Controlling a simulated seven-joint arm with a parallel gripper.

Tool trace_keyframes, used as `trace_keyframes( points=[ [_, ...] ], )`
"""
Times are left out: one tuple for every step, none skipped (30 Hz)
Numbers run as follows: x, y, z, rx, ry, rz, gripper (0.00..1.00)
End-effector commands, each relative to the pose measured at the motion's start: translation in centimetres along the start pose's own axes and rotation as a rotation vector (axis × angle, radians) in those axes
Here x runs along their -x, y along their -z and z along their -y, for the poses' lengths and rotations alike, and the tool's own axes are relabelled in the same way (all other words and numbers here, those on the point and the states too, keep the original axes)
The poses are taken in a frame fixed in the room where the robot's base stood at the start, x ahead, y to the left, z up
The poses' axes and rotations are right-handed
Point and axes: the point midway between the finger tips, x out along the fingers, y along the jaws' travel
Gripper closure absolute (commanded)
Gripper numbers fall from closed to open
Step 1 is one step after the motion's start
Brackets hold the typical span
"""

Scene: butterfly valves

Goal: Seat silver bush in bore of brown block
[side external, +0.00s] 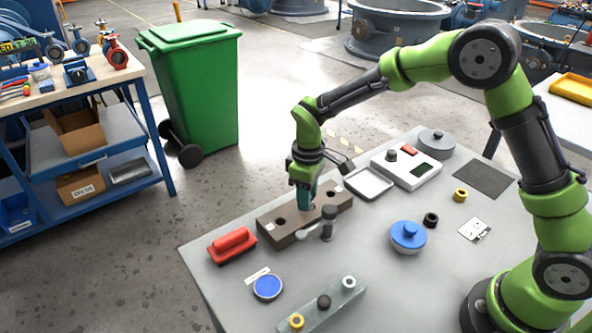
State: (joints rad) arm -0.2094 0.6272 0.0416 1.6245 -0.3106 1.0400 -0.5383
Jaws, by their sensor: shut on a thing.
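I cannot tell whether that thing is inside a bore. A silver ring-shaped piece (348,282) sits on a grey rack (338,298) at the front, beside a black and a brass one.
A grey upright post (328,222) stands close against the block's front. A blue-knobbed part (408,236), black ring (431,219) and brass ring (460,195) lie right. A tray (369,183) and white device (406,170) stand behind.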

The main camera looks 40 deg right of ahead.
Motion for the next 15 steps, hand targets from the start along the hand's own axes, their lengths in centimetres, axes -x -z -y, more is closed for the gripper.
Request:
trace_keyframes(
  points=[
    [0.01,0.01,0.0,0.0,0.0,-0.001,0.99],
    [0.02,0.01,0.0,0.0,0.0,-0.001,0.99],
    [0.02,0.01,0.0,0.0,0.0,-0.001,0.99],
    [0.02,0.01,0.0,0.0,0.0,-0.001,0.99],
    [0.03,0.01,0.0,0.0,0.0,-0.001,0.99],
    [0.03,0.01,0.0,0.0,0.0,-0.001,0.99],
    [0.03,0.01,0.0,0.0,0.0,-0.001,0.99],
    [0.02,0.01,-0.01,0.0,0.0,-0.001,0.99],
    [0.0,0.01,-0.01,0.0,0.0,-0.001,0.99],
    [-0.04,0.01,-0.01,0.0,0.0,-0.001,0.99],
    [-0.08,0.01,-0.01,0.0,0.0,-0.001,0.99],
    [-0.16,0.01,-0.01,0.0,0.0,-0.001,0.99],
    [-0.23,0.01,-0.01,0.0,0.0,-0.001,0.99],
    [-0.3,0.01,-0.01,0.0,0.0,-0.001,0.99],
    [-0.4,0.02,-0.01,0.0,0.0,-0.001,0.99]
  ],
)
